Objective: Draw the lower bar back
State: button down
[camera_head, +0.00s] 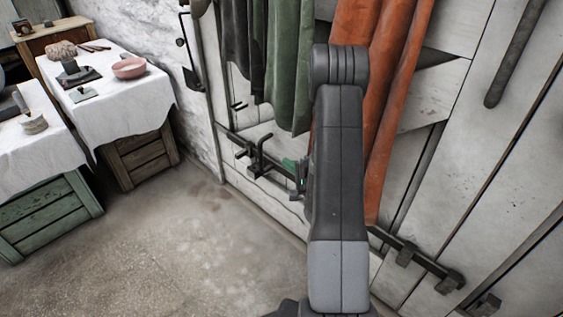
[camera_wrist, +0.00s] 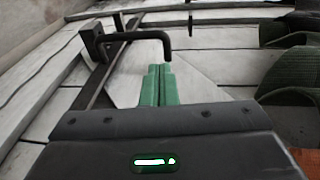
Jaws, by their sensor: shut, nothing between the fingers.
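The lower bar is a dark metal bolt low on the pale plank door, with a bent handle (camera_head: 261,151) sticking out. In the wrist view the handle (camera_wrist: 135,36) runs across near the top and its end hooks down just beyond my fingertips. My gripper (camera_head: 291,164) is to the right of the handle in the head view. Its green fingers (camera_wrist: 158,86) are pressed together with nothing between them. The fingertips look close to the hooked end; whether they touch it I cannot tell. My arm hides the bar's right part.
Green cloth (camera_head: 290,80) and orange cloth (camera_head: 355,140) hang before the door, close to my arm. Another dark rail (camera_head: 420,260) with brackets runs low at the right. Cloth-covered crates (camera_head: 110,85) stand at the left. The floor (camera_head: 170,240) between is clear.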

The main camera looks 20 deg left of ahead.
aim_at(261, 144)
jog(key=b+x, duration=0.3)
jog(key=x, duration=1)
jog(key=shift+r, duration=0.1)
jog(key=s+a+r+x, duration=0.1)
jog(key=x, duration=1.1)
jog(key=shift+s+r, duration=0.2)
jog(key=shift+r, duration=0.3)
jog(key=shift+a, duration=0.1)
jog(key=shift+s, duration=0.1)
